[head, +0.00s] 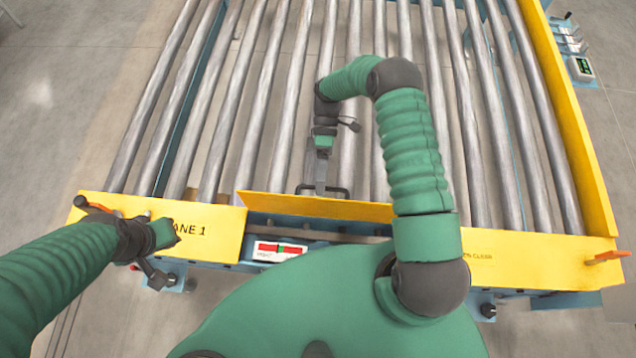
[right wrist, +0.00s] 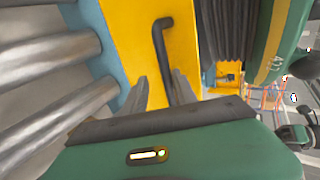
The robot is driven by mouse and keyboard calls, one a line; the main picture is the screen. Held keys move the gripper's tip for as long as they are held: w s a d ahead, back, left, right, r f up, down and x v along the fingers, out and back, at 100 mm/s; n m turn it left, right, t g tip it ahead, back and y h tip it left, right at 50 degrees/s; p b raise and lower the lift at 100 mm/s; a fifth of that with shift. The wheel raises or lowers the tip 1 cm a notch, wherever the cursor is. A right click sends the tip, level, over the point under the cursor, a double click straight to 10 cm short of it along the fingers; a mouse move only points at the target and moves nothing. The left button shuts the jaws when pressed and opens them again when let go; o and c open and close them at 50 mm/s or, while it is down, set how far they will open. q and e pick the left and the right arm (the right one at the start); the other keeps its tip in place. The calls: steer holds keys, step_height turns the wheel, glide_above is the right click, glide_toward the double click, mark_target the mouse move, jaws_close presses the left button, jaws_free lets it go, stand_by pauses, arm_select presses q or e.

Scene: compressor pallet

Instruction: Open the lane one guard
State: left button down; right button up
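A yellow panel marked "LANE 1" (head: 205,228) is at the front left of the roller bed. To its right, a separate yellow guard panel (head: 270,205) is tilted, and its black bar handle (head: 338,190) shows at its top edge. My right gripper (head: 321,186) is at this handle. In the right wrist view the handle (right wrist: 161,40) stands on yellow panel and its lower part runs between the spread fingers (right wrist: 160,90); I see gaps beside it. My left gripper (head: 168,236) is in front of the "LANE 1" panel; its fingers are unclear.
An orange-handled lever (head: 90,204) is at the front left corner, another (head: 608,256) at the right. A white box with a red and green strip (head: 278,250) sits below the tilted panel. Bare steel rollers (head: 270,90) fill the bed behind.

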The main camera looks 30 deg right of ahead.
steer(key=shift+o, duration=0.7)
steer(key=shift+w+d+f, duration=0.15)
steer(key=shift+w+d, duration=0.05)
arm_select(q)
steer(key=shift+w+d, duration=0.15)
steer(key=shift+d, duration=0.2)
steer(key=shift+a, duration=0.15)
arm_select(e)
steer(key=shift+a, duration=0.2)
arm_select(q)
steer(key=shift+f, duration=0.25)
arm_select(e)
steer(key=v, duration=0.7)
steer(key=shift+w+d, duration=0.2)
steer(key=shift+a+r, duration=0.1)
steer(key=shift+r, duration=0.15)
